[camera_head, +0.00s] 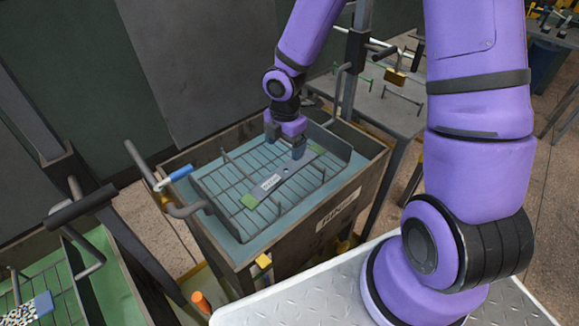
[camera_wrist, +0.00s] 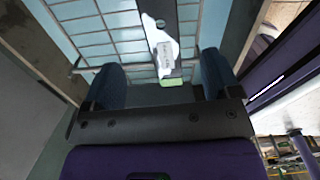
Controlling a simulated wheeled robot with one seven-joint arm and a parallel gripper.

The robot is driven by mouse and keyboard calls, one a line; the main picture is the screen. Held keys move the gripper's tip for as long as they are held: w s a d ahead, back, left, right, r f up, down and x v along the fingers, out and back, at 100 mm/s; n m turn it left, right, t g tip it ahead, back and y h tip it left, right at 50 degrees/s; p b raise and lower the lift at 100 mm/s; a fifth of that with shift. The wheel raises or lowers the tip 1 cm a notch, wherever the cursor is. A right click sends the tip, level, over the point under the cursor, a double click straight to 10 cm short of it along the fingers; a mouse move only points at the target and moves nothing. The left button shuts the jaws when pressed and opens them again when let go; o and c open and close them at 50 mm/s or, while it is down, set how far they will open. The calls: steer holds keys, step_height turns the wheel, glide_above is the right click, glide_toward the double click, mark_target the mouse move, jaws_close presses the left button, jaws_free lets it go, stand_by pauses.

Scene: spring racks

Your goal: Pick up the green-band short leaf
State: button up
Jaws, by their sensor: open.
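The green-band short leaf (camera_head: 289,174) is a flat grey strip with green ends and a pale label. It lies on a wire rack (camera_head: 232,170) in a dark-walled bin in the head view. My gripper (camera_head: 285,143) is over the rack near the leaf's far end, pointing down. In the wrist view, the leaf (camera_wrist: 165,66) runs up the picture between the two spread fingers of my gripper (camera_wrist: 162,80). Its green end (camera_wrist: 172,82) lies close to the gripper body. The fingers are open and apart from the leaf's sides. The exact height above it is unclear.
The bin's rim (camera_head: 367,172) surrounds the rack, with a raised dark plate (camera_head: 330,141) at its far right. A blue grip (camera_head: 179,173) sits at the left rim. A green-floored bin (camera_head: 90,285) stands lower left. A grey table (camera_head: 385,105) stands behind.

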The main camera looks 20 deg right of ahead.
mark_target(286, 171)
steer(key=shift+f, duration=4.65)
steer(key=c, duration=1.3)
